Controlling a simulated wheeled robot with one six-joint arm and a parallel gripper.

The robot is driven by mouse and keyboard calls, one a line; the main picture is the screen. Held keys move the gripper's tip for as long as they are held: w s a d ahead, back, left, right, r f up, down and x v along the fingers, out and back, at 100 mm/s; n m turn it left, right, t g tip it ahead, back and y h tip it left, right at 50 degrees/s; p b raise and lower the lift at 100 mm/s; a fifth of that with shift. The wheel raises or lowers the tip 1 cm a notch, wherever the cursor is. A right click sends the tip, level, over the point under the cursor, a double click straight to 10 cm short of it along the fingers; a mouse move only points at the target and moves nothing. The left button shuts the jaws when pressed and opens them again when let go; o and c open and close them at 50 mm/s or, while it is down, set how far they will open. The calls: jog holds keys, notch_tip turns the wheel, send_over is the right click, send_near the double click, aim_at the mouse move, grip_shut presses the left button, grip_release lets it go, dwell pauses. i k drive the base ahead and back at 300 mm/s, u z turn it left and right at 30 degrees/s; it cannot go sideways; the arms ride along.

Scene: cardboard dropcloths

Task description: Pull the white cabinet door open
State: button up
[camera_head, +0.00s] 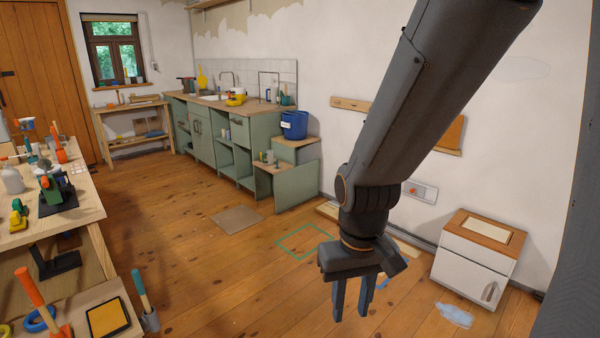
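The white cabinet (449,245) stands on the floor against the wall at the right, with a wooden top. Its white door (462,277) looks shut, flush with the front. A grey upright handle (489,292) is at the door's right side. My gripper (351,314) points down, left of the cabinet in the picture and apart from it. Its two fingers are spread with an empty gap between them. The handle is in plain view; nothing hides the door's front.
A light-blue patch (455,315) lies on the floor before the cabinet. A green outlined square (303,241) and a brown mat (237,219) lie on the wooden floor. A workbench (60,222) with tools fills the left. Green kitchen units (295,186) stand at the back. The middle floor is largely clear.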

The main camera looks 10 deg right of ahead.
aim_at(486, 286)
jog(key=z, duration=0.25)
jog(key=i, duration=1.4)
jog(key=z, duration=1.5)
jog(key=i, duration=1.25)
jog(key=z, duration=0.85)
